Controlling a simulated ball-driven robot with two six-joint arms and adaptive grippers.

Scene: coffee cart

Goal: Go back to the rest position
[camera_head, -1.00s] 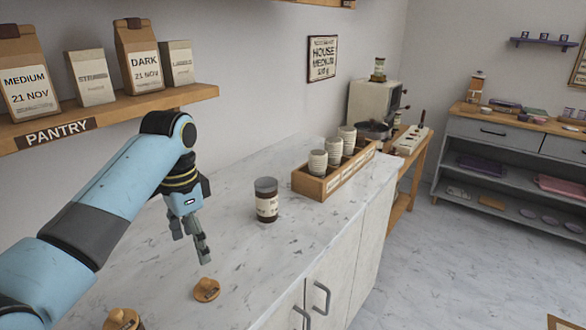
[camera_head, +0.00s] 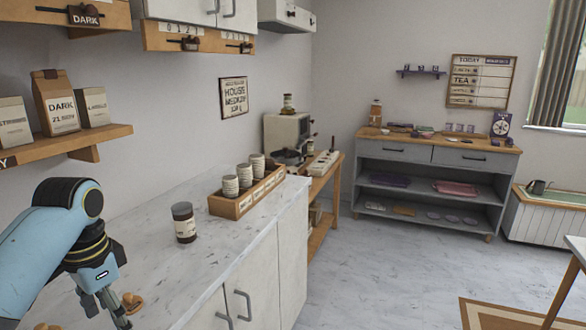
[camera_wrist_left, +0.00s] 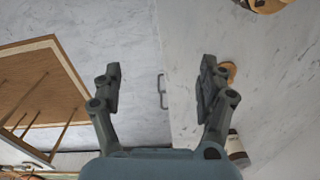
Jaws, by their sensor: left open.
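My left gripper (camera_head: 108,312) is open and empty at the lower left of the head view, by the marble counter (camera_head: 160,262). A round wooden lid (camera_head: 132,302) shows just beside its fingers. In the left wrist view the two fingers (camera_wrist_left: 160,88) are spread wide, with nothing between them but floor and the cabinet front. The lid (camera_wrist_left: 231,72) shows there partly behind the right finger. My right gripper is not in view.
The pantry shelf (camera_head: 70,146) with bags is above my left arm. Open floor (camera_head: 370,270) lies to the right of the cabinet.

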